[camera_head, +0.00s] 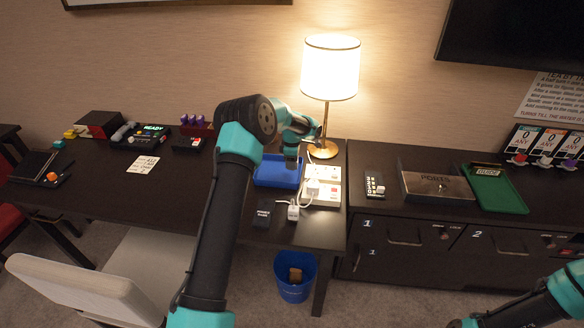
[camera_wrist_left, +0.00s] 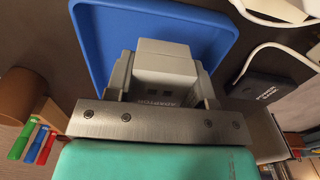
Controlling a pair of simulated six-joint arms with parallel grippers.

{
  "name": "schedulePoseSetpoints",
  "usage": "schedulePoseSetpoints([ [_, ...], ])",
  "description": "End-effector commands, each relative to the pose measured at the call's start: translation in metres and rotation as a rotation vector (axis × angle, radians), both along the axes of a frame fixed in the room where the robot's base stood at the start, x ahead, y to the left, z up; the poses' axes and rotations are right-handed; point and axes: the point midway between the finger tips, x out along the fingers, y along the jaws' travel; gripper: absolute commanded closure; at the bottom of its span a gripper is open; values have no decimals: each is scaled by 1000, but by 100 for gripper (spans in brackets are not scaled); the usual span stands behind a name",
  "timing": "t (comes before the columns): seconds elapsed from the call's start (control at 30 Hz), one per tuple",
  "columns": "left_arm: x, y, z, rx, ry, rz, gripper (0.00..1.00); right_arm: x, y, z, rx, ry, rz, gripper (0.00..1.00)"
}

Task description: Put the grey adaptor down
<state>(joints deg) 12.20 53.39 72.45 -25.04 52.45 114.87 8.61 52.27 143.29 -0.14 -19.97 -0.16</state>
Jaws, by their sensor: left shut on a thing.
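The grey adaptor (camera_wrist_left: 165,66) is a boxy grey block with lettering on its near face. It sits between the two fingers of my left gripper (camera_wrist_left: 165,85), which is shut on it. In the wrist view the adaptor is in front of the blue tray (camera_wrist_left: 100,45). In the head view my left gripper (camera_head: 291,160) is over the right part of the blue tray (camera_head: 272,175), pointing down. I cannot tell if the adaptor touches the tray floor. My right arm shows at the lower right, with its fingers out of view.
A lamp (camera_head: 328,80) stands close behind my left gripper. White chargers with cables (camera_head: 293,211) and a black box (camera_head: 263,213) lie right of and in front of the tray. A blue bin (camera_head: 294,290) is below the desk. The desk left of the tray has free room.

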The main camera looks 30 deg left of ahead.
Motion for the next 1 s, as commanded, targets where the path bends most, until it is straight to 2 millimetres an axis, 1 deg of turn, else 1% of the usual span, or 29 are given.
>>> schedulePoseSetpoints([
  [0.27,0,0,0,0,0,0,89,0,0,0,0,0,0,35],
  [0.4,4,2,-1,0,1,1,89,0,0,0,0,0,0,35],
  [0.43,5,3,-3,-1,2,2,89,0,0,0,0,0,0,35],
  [0.6,4,3,-28,-1,4,1,89,0,0,0,0,0,0,35],
  [0.67,4,3,-33,-1,2,1,89,0,0,0,0,0,0,35],
  [1.0,4,3,-36,-1,1,1,89,0,0,0,0,0,0,35],
])
